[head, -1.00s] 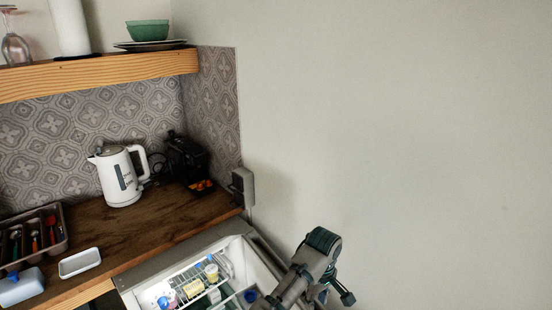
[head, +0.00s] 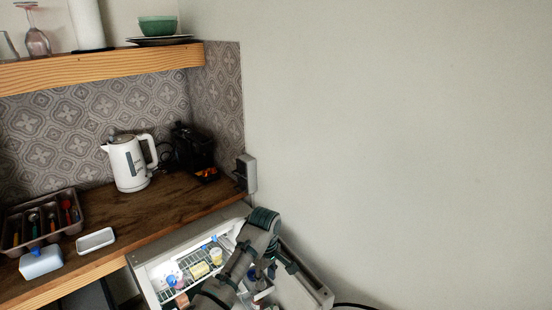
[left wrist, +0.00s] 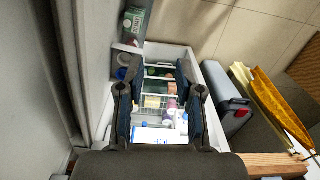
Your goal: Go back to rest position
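My left arm reaches in from the bottom of the head view over the open fridge or freezer compartment. My left gripper (head: 270,270) is small and partly hidden by the arm there. In the left wrist view my left gripper (left wrist: 162,108) shows two dark fingers spread apart, with nothing held between them. Beyond the fingers is the lit white compartment (head: 146,279) with a wire rack and several bottles and jars. My right gripper is not in view.
A wooden counter (head: 160,207) carries a white kettle (head: 128,165), a black machine (head: 190,150), a cutlery tray (head: 72,229), a white dish (head: 95,240) and a pale blue container (head: 40,262). A wooden shelf (head: 110,66) hangs above. The plain wall (head: 400,140) is at right.

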